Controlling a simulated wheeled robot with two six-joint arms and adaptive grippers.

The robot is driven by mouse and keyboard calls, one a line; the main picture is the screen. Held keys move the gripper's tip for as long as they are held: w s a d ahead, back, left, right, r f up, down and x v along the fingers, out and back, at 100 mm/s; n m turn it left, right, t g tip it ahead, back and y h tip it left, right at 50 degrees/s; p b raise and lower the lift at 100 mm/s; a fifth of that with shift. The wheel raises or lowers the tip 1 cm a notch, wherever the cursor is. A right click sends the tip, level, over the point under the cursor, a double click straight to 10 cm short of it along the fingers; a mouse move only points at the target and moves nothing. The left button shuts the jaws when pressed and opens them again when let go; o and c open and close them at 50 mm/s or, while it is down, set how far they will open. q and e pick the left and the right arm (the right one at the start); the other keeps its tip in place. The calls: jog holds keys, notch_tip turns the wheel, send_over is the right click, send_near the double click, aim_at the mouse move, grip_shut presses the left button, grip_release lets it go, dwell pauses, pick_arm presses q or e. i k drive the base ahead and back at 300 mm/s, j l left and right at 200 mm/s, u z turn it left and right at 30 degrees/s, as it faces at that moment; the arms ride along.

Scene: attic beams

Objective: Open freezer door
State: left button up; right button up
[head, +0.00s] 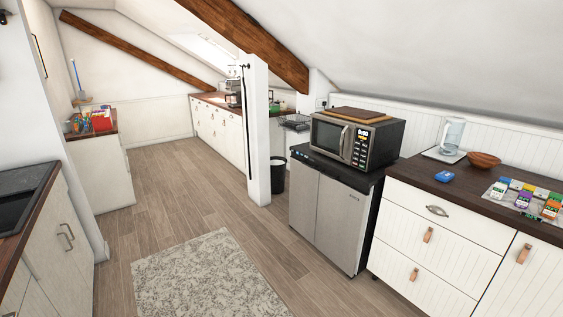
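A low steel-grey fridge-freezer unit with a black top (376,182) stands right of the middle in the head view. Its front has two side-by-side grey panels, a left one (303,200) and a right one (340,222), with a dark seam between them. Both look shut. A small mark shows near the top of the right panel. I cannot tell from here which panel is the freezer door, and no clear handle shows. Neither of my grippers is in view.
A microwave (384,143) with a wooden board (358,115) sits on the unit. A white drawer cabinet (440,236) adjoins it at right. A white post (257,140) and dark bin (277,175) stand at its left. A patterned rug (205,280) lies on open wooden floor in front.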

aim_at(304, 174)
jog(key=i+j+u, duration=0.35)
jog(key=i, duration=0.2)
jog(key=i+u, duration=0.4)
jog(key=i, duration=0.15)
jog(key=i+l+u, duration=0.1)
jog(key=i+u, duration=0.25)
jog(key=i, duration=0.2)
